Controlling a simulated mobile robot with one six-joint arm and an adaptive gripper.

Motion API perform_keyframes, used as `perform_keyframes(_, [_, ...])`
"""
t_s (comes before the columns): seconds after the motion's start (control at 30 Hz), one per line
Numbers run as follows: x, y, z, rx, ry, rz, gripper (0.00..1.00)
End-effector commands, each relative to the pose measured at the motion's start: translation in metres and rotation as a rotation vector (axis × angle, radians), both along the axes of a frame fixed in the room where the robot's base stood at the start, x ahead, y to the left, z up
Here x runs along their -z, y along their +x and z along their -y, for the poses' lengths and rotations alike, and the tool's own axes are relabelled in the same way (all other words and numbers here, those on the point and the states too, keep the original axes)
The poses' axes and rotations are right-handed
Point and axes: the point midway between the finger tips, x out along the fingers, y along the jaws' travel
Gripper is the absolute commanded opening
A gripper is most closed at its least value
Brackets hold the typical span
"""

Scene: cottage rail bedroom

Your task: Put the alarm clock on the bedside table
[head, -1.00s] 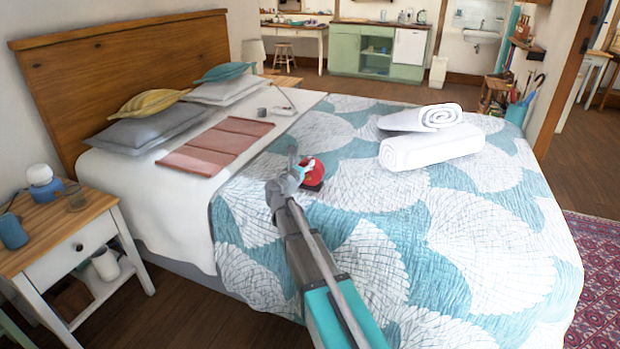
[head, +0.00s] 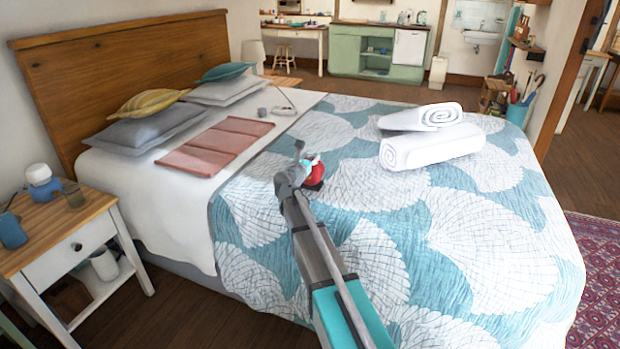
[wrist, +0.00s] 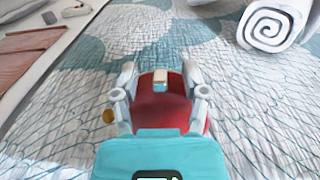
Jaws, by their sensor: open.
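The red alarm clock (head: 315,173) stands on the patterned bedspread, partly hidden by my arm in the head view. In the wrist view the red clock (wrist: 161,98) lies between the two fingers of my gripper (wrist: 160,88), one finger on each side. The jaws are open; I cannot tell whether either finger touches the clock. In the head view my gripper (head: 303,158) is at the clock, low over the bed. The bedside table (head: 88,236), wooden-topped with a white drawer, stands at the left beside the bed.
Rolled white towels (head: 432,146) lie on the bed, and a folded pink blanket (head: 215,147) lies near the pillows.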

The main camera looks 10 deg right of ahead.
Motion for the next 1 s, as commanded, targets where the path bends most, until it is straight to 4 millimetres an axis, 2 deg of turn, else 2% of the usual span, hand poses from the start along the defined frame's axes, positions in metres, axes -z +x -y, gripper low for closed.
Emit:
perform_keyframes(0.6, [-0.0001,0.0015,0.0011,0.0,0.0,0.0,0.55])
perform_keyframes(0.9, [-0.0001,0.0017,0.0011,0.0,0.0,0.0,0.0])
perform_keyframes(1.0, [-0.0001,0.0017,0.0011,0.0,0.0,0.0,0.0])
